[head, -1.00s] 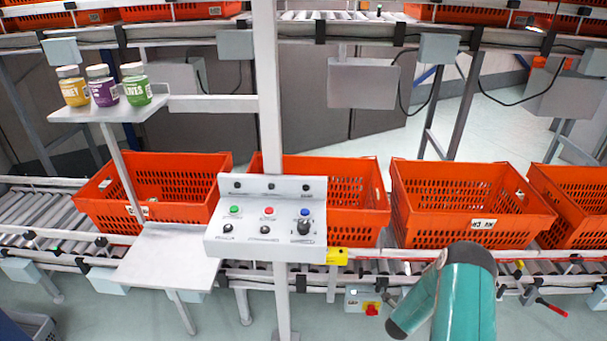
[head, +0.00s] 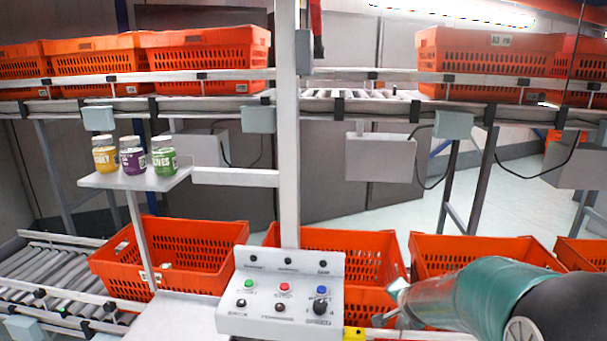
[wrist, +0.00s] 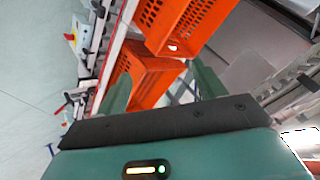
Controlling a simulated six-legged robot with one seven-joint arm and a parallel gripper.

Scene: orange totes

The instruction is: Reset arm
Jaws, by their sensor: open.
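My teal arm reaches in from the lower right of the head view, in front of the orange totes. My gripper (wrist: 163,88) shows in the wrist view as a dark bar with two green fingers standing well apart. It is open, and nothing shows held between the fingers. Orange totes and the conveyor lie beyond it there. In the head view a small grey end piece shows at the tip of the arm, beside the control panel, but its fingers are not clear.
Honey (head: 105,158), purple (head: 132,160) and green (head: 164,160) jars stand on a small shelf (head: 145,181) at left. Orange totes (head: 205,232) line the lower conveyor; more totes (head: 490,65) sit on the upper one.

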